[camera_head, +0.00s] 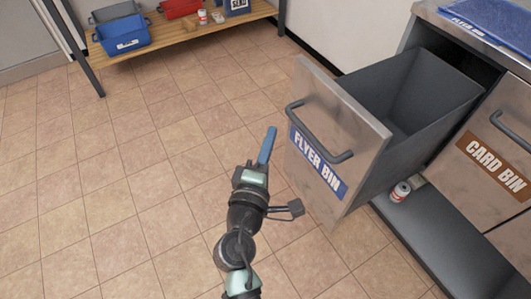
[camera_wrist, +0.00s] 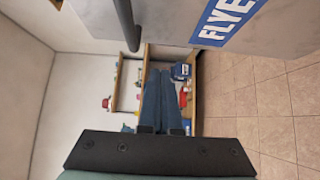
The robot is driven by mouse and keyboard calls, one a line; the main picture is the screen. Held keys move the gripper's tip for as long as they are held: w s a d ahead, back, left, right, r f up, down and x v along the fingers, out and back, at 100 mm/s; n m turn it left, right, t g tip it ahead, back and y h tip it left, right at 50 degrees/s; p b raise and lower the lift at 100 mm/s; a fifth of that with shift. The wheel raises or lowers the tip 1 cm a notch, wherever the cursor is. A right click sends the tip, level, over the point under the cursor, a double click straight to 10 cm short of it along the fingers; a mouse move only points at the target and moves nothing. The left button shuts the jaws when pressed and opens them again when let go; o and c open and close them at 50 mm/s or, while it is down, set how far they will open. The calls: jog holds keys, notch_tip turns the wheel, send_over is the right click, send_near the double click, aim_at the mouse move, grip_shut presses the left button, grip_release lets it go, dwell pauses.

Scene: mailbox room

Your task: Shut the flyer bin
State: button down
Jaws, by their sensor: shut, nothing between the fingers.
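The flyer bin (camera_head: 325,150) is a grey metal drawer with a blue "FLYER BIN" label (camera_head: 317,165) and a dark bar handle (camera_head: 318,135). It stands pulled out from the cabinet at the right, and its dark inside looks empty. My gripper (camera_head: 267,145) is to the left of the bin's front panel, apart from it, with blue fingers shut and empty. In the wrist view the shut fingers (camera_wrist: 162,100) point past the bin front (camera_wrist: 180,18), with part of the handle (camera_wrist: 126,25) above them.
The card bin (camera_head: 490,150) is shut at the right. A small can (camera_head: 400,191) stands on the cabinet's low ledge (camera_head: 420,225) beneath the open bin. A wooden shelf (camera_head: 180,38) with blue and red bins is at the back. The tiled floor at the left is clear.

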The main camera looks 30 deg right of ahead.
aim_at(290, 121)
jog(key=w+d, duration=0.1)
jog(key=d, duration=0.1)
jog(key=w+d, duration=0.1)
jog(key=d, duration=0.1)
jog(key=w+d, duration=0.1)
jog(key=d, duration=0.1)
jog(key=shift+d, duration=0.1)
